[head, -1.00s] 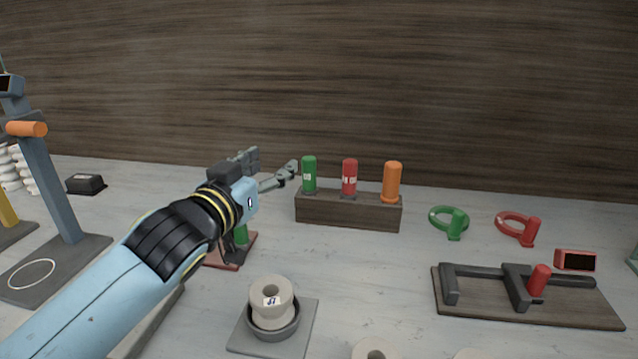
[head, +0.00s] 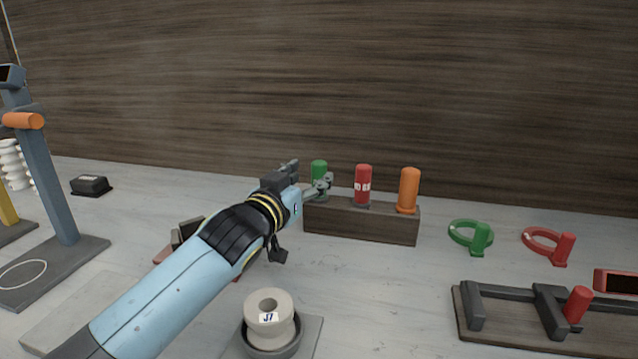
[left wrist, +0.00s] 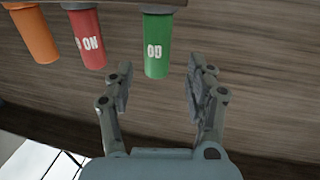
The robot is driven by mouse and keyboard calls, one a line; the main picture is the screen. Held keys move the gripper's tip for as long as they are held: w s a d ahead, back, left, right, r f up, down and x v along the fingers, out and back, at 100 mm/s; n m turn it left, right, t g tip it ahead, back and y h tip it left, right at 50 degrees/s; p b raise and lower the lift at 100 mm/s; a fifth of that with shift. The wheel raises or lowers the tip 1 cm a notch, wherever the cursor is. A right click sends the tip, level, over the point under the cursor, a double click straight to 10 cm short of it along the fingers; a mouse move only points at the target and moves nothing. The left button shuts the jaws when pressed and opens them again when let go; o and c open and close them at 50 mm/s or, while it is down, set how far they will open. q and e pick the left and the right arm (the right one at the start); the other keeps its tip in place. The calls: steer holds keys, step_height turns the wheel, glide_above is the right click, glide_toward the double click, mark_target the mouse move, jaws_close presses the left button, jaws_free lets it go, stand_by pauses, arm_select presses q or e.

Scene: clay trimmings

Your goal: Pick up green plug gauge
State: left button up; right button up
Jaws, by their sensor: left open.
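The green plug gauge (head: 319,169) stands upright at the left end of a dark wooden block (head: 360,222), its lower part hidden behind my left gripper in the head view. In the left wrist view the green plug gauge (left wrist: 157,45) hangs from the top with white lettering, just beyond and between the fingertips. My left gripper (head: 312,180) is open and empty, its fingers pointing at the gauge; the left wrist view (left wrist: 160,85) shows a gap between fingers and gauge. My right gripper is not in view.
A red plug gauge (head: 362,184) and an orange one (head: 409,188) stand in the same block, close to the right. Green (head: 472,238) and red (head: 548,245) ring gauges lie further right. A pale spool-like piece (head: 268,310) stands in front, below my arm.

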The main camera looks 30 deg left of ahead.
mark_target(316, 173)
arm_select(q)
steer(key=w, duration=0.4)
steer(key=shift+w+p, duration=0.2)
steer(key=shift+p, duration=0.1)
jaws_close()
steer(key=shift+d, duration=0.1)
stand_by(0.6)
